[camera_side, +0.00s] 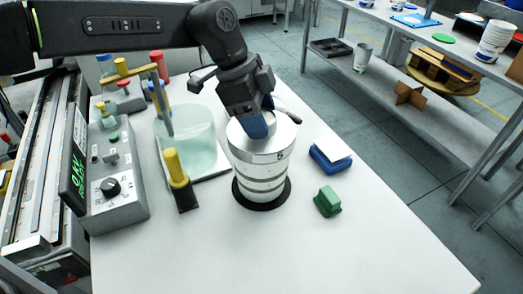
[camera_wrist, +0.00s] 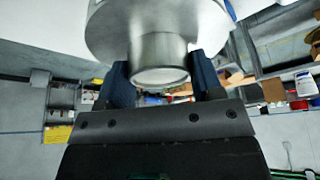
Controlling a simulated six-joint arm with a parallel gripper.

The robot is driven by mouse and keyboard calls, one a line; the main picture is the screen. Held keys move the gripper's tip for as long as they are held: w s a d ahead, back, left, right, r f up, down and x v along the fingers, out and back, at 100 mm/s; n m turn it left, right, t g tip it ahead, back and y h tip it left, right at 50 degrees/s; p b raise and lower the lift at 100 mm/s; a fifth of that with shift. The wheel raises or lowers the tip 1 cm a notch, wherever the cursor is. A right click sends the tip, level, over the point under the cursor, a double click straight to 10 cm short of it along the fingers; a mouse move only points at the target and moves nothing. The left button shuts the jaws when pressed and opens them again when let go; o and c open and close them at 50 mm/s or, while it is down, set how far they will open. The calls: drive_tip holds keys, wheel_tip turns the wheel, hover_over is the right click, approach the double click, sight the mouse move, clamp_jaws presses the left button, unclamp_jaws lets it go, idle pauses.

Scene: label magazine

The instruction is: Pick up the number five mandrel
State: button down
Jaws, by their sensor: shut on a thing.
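The number five mandrel (camera_side: 262,170) is a silver, stepped metal cylinder marked 5, upright over a black round base (camera_side: 262,200) on the white table. I cannot tell whether it touches the base. My gripper (camera_side: 257,125) points down at the top of the mandrel, its blue fingers partly hidden by the arm. In the wrist view, the blue fingers of my gripper (camera_wrist: 160,76) are on both sides of the mandrel's round knob (camera_wrist: 158,55) and shut on it. The mandrel's wide body (camera_wrist: 110,22) fills the top of that view.
Left of the mandrel stand a clear glass vessel (camera_side: 190,140), a yellow-handled tool (camera_side: 178,170) and a control box (camera_side: 107,185). To the right lie a blue block with a white top (camera_side: 330,157) and a green block (camera_side: 327,201). The front of the table is clear.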

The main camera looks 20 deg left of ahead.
wheel_tip(320, 180, up, 9)
drive_tip(key=shift+f, duration=0.1)
drive_tip(key=w+a+r+n, duration=0.1)
drive_tip(key=a+r, duration=0.4)
drive_tip(key=a, duration=0.4)
drive_tip(key=w+a+r+n, duration=0.1)
drive_tip(key=a+r, duration=0.4)
drive_tip(key=a, duration=0.5)
drive_tip(key=shift+r+t, duration=0.25)
drive_tip(key=shift+t, duration=0.05)
drive_tip(key=shift+f, duration=0.1)
